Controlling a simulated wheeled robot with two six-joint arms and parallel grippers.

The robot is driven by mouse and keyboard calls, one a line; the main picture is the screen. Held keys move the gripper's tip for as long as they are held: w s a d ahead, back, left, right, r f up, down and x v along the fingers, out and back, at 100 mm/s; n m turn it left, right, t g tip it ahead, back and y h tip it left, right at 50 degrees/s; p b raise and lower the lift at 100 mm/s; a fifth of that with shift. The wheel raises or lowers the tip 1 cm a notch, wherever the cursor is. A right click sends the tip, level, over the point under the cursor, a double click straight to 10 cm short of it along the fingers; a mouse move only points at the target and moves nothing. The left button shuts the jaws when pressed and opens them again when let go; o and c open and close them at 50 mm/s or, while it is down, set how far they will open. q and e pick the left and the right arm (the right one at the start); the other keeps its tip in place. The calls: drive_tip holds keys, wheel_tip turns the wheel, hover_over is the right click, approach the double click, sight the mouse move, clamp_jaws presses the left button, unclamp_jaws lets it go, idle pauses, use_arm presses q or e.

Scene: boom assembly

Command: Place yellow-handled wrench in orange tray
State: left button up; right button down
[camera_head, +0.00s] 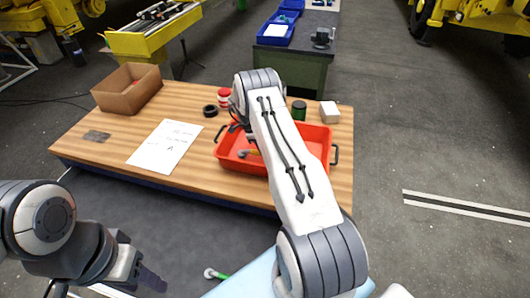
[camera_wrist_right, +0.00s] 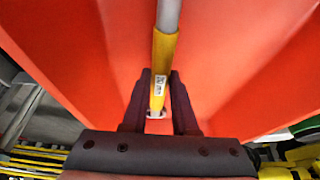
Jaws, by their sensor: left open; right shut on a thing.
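The orange tray (camera_head: 227,160) sits on the wooden table, partly hidden behind my right arm. The yellow-handled wrench (camera_wrist_right: 164,62) is between the dark fingers of my right gripper (camera_wrist_right: 158,100), which is shut on its yellow handle. The wrench's grey shaft runs up out of the right wrist view, with the tray's orange surface (camera_wrist_right: 70,45) behind it. In the head view a small bit of yellow (camera_head: 244,154) shows within the tray's outline. I cannot tell whether the wrench touches the tray floor. My left gripper (camera_head: 150,280) is open and empty at the lower left, away from the table.
A cardboard box (camera_head: 128,95), a white paper sheet (camera_head: 166,146), a black roll (camera_head: 210,111) and a red-and-white can (camera_head: 224,97) are on the table. A green can (camera_head: 299,111) and white box (camera_head: 330,112) stand behind the tray. A green-handled tool (camera_head: 216,274) shows below.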

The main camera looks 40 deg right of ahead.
drive_tip(key=shift+f, duration=0.25)
drive_tip(key=c, duration=0.6)
unclamp_jaws()
